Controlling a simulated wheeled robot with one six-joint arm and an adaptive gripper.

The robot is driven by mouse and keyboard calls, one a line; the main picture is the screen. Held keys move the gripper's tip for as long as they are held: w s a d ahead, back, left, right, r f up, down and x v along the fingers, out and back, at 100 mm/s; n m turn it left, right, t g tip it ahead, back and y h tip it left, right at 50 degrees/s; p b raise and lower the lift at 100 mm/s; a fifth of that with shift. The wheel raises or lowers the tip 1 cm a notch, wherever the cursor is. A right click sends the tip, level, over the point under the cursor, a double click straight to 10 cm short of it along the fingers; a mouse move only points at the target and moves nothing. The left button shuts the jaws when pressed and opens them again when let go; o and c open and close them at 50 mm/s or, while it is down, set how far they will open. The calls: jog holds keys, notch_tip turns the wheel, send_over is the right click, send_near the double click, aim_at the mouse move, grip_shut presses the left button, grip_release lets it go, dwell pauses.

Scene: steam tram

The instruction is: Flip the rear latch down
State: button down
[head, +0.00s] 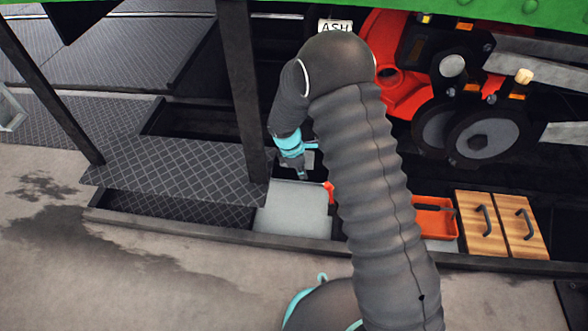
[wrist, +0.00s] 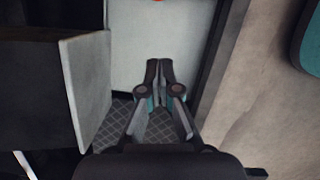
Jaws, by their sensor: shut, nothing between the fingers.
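My gripper (head: 302,175) is shut and empty, pointing down at the back edge of a pale grey panel (head: 290,212) in the head view. In the wrist view its closed fingertips (wrist: 159,68) are in front of the pale panel (wrist: 185,35); I cannot tell whether they touch it. A small red-orange piece (head: 329,190) stands at the panel's right edge, just right of my gripper and partly hidden by my arm. A sliver of red shows at the top of the wrist view (wrist: 158,1). I cannot tell for sure which part is the rear latch.
A grey plate-like block (wrist: 90,85) stands close left of my fingers in the wrist view. A dark post (head: 243,95) rises just left of my arm. An orange tray (head: 434,218) and wooden drawers (head: 500,224) lie to the right. Chequered steps (head: 180,170) lie left.

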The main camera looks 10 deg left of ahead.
jog(key=d+f+b, duration=0.1)
jog(key=d+f, duration=0.4)
jog(key=shift+w+d+f, duration=0.25)
jog(key=shift+w+f, duration=0.15)
